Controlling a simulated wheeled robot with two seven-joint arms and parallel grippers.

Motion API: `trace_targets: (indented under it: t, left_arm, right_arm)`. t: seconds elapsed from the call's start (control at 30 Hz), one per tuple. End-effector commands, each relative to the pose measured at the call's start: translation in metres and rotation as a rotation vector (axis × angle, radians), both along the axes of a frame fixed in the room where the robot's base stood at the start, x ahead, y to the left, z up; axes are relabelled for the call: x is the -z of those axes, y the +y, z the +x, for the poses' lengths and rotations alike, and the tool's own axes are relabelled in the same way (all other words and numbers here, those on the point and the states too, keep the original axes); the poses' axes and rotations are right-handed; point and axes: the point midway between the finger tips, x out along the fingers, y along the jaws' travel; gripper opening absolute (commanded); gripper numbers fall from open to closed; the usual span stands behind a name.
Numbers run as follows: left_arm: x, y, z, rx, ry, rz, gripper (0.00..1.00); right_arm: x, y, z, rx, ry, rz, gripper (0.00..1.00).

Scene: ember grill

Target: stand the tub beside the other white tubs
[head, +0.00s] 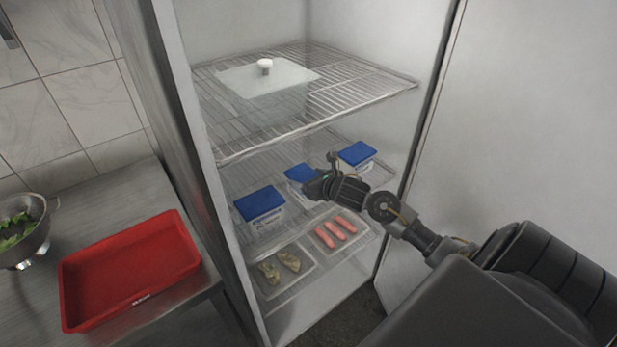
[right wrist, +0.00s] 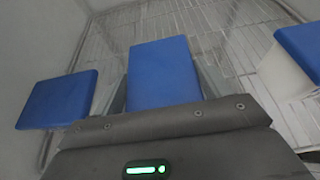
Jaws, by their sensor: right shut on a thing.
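Three white tubs with blue lids are on the middle wire shelf of the open fridge. The left tub (head: 260,206) and the right tub (head: 357,156) stand apart on either side. The middle tub (head: 300,178) is at my right gripper (head: 322,184), which is shut on it. In the right wrist view its blue lid (right wrist: 163,72) lies straight ahead of the gripper, between the other two lids. The gripper body hides its lower part, so I cannot tell whether it touches the shelf. My left gripper is not in view.
The upper wire shelf (head: 385,85) carries a pale lidded pan (head: 240,78) and hangs above my right gripper. Below are a tray of sausages (head: 335,231) and a tray of grey-brown food (head: 280,268). A red tray (head: 130,270) and a colander (head: 22,230) stand on the left counter.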

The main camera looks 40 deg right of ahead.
Motion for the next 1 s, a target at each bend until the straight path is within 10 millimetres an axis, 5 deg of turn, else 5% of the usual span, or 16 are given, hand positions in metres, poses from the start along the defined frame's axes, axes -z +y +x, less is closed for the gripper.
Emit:
trace_targets:
  t: [0.4,0.43,0.6,1.0]
  left_arm:
    - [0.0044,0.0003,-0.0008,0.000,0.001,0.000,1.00]
    - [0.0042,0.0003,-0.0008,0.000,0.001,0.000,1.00]
    - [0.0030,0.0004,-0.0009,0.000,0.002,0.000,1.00]
    - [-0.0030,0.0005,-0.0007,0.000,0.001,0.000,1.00]
  right_arm:
    - [0.0040,0.0001,0.0007,-0.001,-0.005,-0.001,0.37]
    - [0.0053,0.0003,0.0002,-0.001,-0.002,-0.001,0.77]
    - [0.0042,0.0003,0.0002,-0.001,-0.001,-0.001,0.98]
    - [-0.0012,0.0004,0.0001,-0.001,-0.001,-0.001,0.98]
